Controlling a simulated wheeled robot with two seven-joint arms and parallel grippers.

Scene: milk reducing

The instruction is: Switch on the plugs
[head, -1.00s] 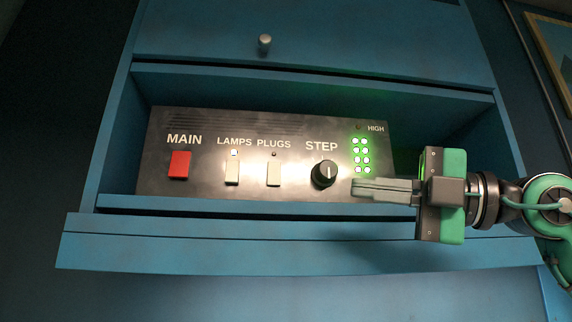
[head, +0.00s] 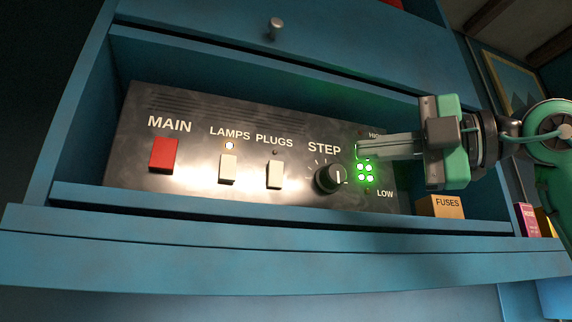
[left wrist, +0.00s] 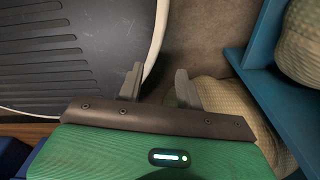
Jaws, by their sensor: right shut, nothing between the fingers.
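The black control panel (head: 200,185) sits tilted in a blue shelf niche in the head view. The white PLUGS switch (head: 275,175) is in its middle, and the small lamp (head: 275,152) above it is dark. The white LAMPS switch (head: 227,169) is to its left, with a lit lamp (head: 229,146) above. My right gripper (head: 362,148) is shut and empty, in front of the green lights, right of and higher than the PLUGS switch. Its fingers point left and hide some lights. My left gripper (left wrist: 157,84) is open and empty in the left wrist view, away from the panel.
The red MAIN switch (head: 164,154) is at the panel's left. The black STEP knob (head: 330,178) lies between the PLUGS switch and the green lights (head: 367,173). A FUSES box (head: 440,206) stands right of the panel. The blue shelf lip (head: 270,211) runs along the front.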

